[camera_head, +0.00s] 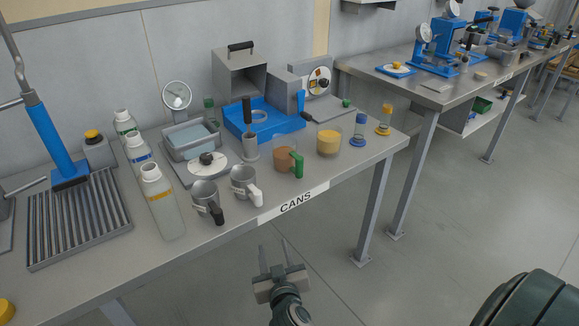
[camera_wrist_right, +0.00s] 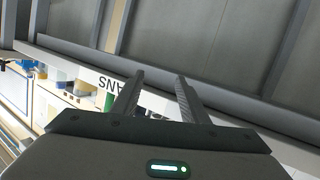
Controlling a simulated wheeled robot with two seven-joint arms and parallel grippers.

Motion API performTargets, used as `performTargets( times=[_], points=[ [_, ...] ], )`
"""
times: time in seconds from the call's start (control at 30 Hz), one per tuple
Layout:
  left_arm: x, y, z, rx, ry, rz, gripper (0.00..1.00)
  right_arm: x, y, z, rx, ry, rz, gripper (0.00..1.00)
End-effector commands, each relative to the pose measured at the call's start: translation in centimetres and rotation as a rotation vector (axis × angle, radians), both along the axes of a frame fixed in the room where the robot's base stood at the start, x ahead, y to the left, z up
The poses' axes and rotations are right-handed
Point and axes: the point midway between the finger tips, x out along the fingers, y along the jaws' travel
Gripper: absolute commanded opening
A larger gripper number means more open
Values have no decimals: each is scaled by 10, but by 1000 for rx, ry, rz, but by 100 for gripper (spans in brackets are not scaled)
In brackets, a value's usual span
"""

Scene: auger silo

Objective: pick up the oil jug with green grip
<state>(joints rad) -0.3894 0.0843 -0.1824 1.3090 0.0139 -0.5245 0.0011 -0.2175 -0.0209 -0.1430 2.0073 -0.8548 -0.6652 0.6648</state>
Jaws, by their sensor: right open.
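The oil jug with green grip (camera_head: 284,158) stands upright on the near table, close to its front edge. It is clear with brown-orange contents, and its green grip (camera_head: 298,165) points toward the front edge. A small green patch in the right wrist view (camera_wrist_right: 108,100) looks like this grip. My right gripper (camera_head: 273,246) is open and empty, in front of the table and apart from the jug. Its two fingers also show in the right wrist view (camera_wrist_right: 159,78). My left gripper is not in view.
Two grey mugs, one with a white grip (camera_head: 244,183) and one with a black grip (camera_head: 206,195), stand left of the jug. A yellow-filled beaker (camera_head: 328,142) stands to its right. A blue tray (camera_head: 262,128) lies behind. The floor before the table is clear.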

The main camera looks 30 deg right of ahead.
Motion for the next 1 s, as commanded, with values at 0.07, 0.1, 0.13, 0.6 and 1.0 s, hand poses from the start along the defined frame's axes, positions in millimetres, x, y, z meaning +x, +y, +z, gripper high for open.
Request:
performTargets(
  times=[0.07,0.1,0.13,0.6,1.0],
  points=[
    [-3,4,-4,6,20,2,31,-2,-21,50,1,-102,-85,40],
    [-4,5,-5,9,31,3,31,-5,-30,71,4,-144,-123,40],
    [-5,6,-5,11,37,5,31,-8,-36,85,7,-174,-147,40],
    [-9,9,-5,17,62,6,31,-24,-59,137,18,-286,-246,40],
    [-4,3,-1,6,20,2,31,-2,-73,139,12,-285,-245,40]
  ],
)
